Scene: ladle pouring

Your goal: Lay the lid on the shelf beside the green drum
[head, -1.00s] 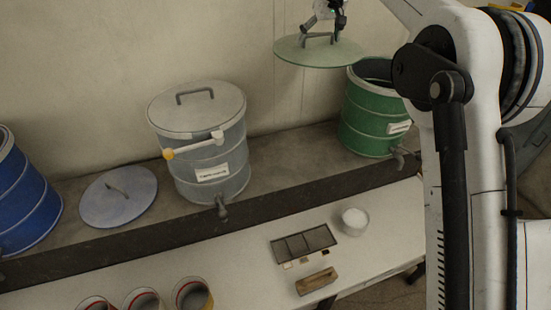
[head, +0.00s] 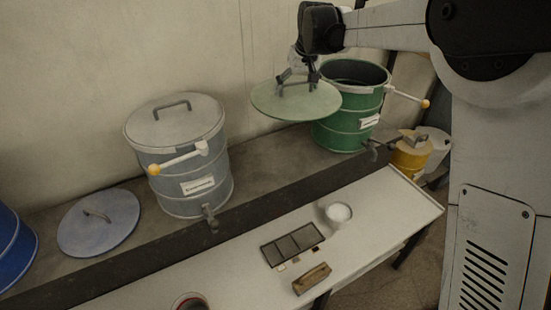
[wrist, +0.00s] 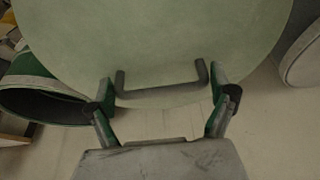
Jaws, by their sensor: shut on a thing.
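The green drum (head: 338,135) stands open on the shelf (head: 262,160) at the back right in the head view. A pale green lid (head: 290,106) hangs level in the air to the left of the drum, its right edge overlapping the drum in the picture. My gripper (head: 297,80) is above the lid and shut on its handle. In the wrist view the handle (wrist: 162,88) lies between the two fingers, and the lid's face (wrist: 160,40) fills the top. The open drum (wrist: 45,95) shows at the left there. The gap between lid and shelf is hard to judge.
A grey lidded drum (head: 190,183) with a white lever stands left on the shelf, and a blue-grey lid (head: 98,222) lies flat beside it. A blue drum (head: 12,250) is at the far left. Bare shelf lies between the grey and green drums. A yellow container (head: 411,157) stands right.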

